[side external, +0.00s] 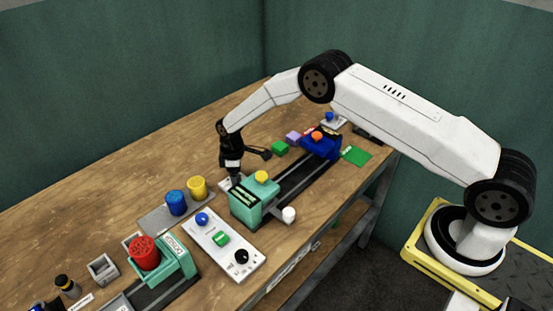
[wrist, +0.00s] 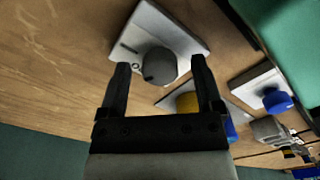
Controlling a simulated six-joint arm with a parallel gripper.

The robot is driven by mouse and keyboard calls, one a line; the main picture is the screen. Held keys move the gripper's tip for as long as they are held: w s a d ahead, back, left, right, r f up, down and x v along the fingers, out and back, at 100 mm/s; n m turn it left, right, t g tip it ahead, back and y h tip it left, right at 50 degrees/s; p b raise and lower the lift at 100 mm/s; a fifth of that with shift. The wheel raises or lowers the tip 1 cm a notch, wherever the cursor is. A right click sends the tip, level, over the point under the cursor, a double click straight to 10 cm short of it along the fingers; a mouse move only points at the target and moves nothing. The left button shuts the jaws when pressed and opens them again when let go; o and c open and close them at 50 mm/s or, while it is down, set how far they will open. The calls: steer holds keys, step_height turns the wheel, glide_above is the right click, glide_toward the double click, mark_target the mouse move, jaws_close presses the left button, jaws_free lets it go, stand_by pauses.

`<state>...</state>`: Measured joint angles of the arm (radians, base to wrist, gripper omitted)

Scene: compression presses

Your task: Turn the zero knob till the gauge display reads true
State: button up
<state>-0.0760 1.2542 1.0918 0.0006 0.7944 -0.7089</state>
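The grey round knob (wrist: 160,66) stands on a white plate (wrist: 145,28) in the wrist view. A dark mark shows on its rim. My gripper (wrist: 159,62) is open, with one finger on each side of the knob and a visible gap to each; I cannot tell its height above the plate. In the side view my gripper (side external: 235,181) points down beside the teal press block (side external: 247,212), and the plate (side external: 225,184) shows partly behind it; the knob is hidden there. I cannot make out a gauge reading in either view.
A yellow knob (side external: 261,176) tops the teal block. A white button panel (side external: 224,242) lies in front. Blue (side external: 176,203) and yellow (side external: 197,187) cylinders stand on a grey tray to the left. A blue press block (side external: 321,146) is behind right. Bare wood lies at the left.

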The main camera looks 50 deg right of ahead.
steer(key=shift+r, duration=0.1)
steer(key=shift+r, duration=3.8)
steer(key=shift+s+d+r, duration=0.1)
steer(key=shift+s+r, duration=0.15)
steer(key=shift+r, duration=0.15)
steer(key=s+d+r+m+t, duration=0.1)
steer(key=s+r+m, duration=0.1)
steer(key=s+r, duration=0.3)
steer(key=s+d+r+m, duration=0.2)
steer(key=s+r+m, duration=0.15)
steer(key=s, duration=0.25)
steer(key=s+d+r+m+t, duration=0.1)
steer(key=s+r+m, duration=0.1)
steer(key=s, duration=1.5)
steer(key=shift+s+r+m+t, duration=0.3)
steer(key=shift+s+r+m, duration=0.1)
steer(key=shift+m, duration=0.35)
